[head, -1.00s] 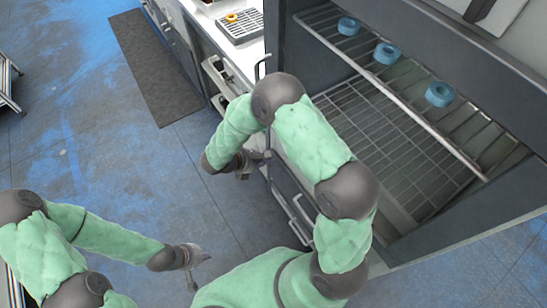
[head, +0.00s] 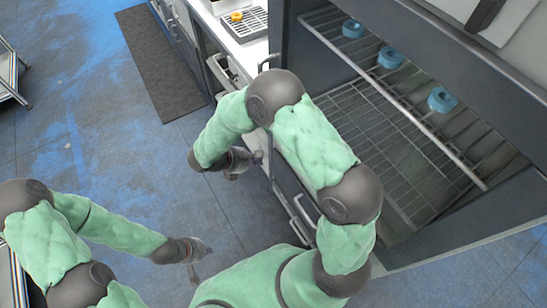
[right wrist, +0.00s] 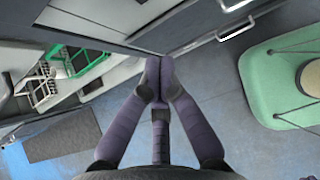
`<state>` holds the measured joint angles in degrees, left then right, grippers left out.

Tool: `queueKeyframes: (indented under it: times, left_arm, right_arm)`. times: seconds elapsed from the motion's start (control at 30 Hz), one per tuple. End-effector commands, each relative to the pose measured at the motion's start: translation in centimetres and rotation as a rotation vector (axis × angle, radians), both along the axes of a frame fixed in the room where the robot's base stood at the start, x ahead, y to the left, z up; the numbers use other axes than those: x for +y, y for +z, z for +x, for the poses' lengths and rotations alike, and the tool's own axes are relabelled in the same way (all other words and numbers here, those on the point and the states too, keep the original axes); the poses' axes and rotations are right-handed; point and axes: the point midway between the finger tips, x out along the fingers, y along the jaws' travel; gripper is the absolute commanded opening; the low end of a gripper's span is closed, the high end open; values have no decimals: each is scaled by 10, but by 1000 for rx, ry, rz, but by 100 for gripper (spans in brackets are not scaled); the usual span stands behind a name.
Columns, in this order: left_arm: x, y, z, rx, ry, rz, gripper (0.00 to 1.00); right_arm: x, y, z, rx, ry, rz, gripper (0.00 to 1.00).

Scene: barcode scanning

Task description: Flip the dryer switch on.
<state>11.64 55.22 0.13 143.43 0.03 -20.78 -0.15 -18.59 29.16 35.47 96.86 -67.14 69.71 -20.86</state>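The dryer looks to be the dark grey cabinet (head: 412,100) at the right of the head view, open at the front with wire racks inside. No switch can be made out on it in either view. My right gripper (head: 256,158) is beside the cabinet's left front, apart from it and pointing right. In the right wrist view the right gripper's fingertips (right wrist: 159,70) are together, with nothing seen between them, below a grey cabinet front. My left gripper (head: 201,264) hangs low over the floor at the lower left, away from the cabinet; its opening is unclear.
Three blue rings (head: 390,57) rest on the upper rack. A white counter (head: 232,45) with a tray and an orange ring (head: 237,16) stands left of the cabinet. A dark mat (head: 160,65) lies on the blue-grey floor, which is largely clear at left.

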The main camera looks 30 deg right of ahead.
Motion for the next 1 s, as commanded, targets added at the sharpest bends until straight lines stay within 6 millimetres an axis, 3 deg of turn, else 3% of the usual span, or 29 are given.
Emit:
queueKeyframes:
  times: [0.43,1.0]
  left_arm:
    - [0,-5,0,0,-1,0,0]
    - [0,-41,0,0,-1,0,0]
  right_arm:
    - [-3,-8,0,1,-1,13,0]
    - [-71,-79,5,0,-3,12,0]
